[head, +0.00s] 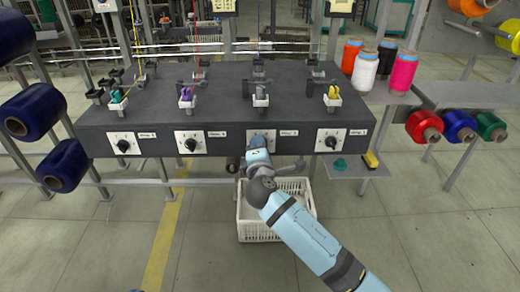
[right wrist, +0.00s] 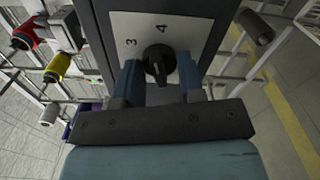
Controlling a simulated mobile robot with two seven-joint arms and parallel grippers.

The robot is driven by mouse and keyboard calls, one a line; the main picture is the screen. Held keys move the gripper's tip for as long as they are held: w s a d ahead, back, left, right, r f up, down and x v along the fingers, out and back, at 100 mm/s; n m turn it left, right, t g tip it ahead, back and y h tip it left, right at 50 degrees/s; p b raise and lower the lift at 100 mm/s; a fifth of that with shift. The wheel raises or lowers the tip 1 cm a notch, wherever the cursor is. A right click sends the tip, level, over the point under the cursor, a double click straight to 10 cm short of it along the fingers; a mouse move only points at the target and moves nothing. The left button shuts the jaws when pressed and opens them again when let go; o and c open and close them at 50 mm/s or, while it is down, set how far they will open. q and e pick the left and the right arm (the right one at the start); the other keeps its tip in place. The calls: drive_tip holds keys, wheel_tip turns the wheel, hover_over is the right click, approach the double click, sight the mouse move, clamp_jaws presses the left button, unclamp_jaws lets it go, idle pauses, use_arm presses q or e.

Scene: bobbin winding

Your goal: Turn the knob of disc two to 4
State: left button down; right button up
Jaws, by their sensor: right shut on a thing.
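A dark control box (head: 225,100) carries a row of white plates with black knobs on its front face. The small labels beside the plates are too blurred to read in the head view. I cannot tell the knob's pointer direction.
Other knobs sit at the left (head: 123,146), second (head: 190,144) and far right (head: 331,141) plates. A white crate (head: 250,228) stands on the floor below my right arm. Large dark spools (head: 33,112) hang at the left, and colored spools (head: 461,127) at the right.

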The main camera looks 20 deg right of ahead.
use_arm(q)
drive_tip(key=shift+w+d+r+t+h+b, duration=0.1)
drive_tip(key=shift+d+r+t+h+b, duration=0.1)
drive_tip(key=shift+r, duration=0.25)
drive_tip(key=shift+w+d+r+t+h+b, duration=0.1)
drive_tip(key=shift+d+r+t+h+b, duration=0.1)
drive_tip(key=shift+r, duration=0.2)
use_arm(e)
drive_tip(key=m, duration=0.3)
use_arm(q)
drive_tip(key=shift+s+a+r, duration=0.1)
drive_tip(key=shift+r, duration=0.05)
use_arm(e)
drive_tip(key=o, duration=0.9)
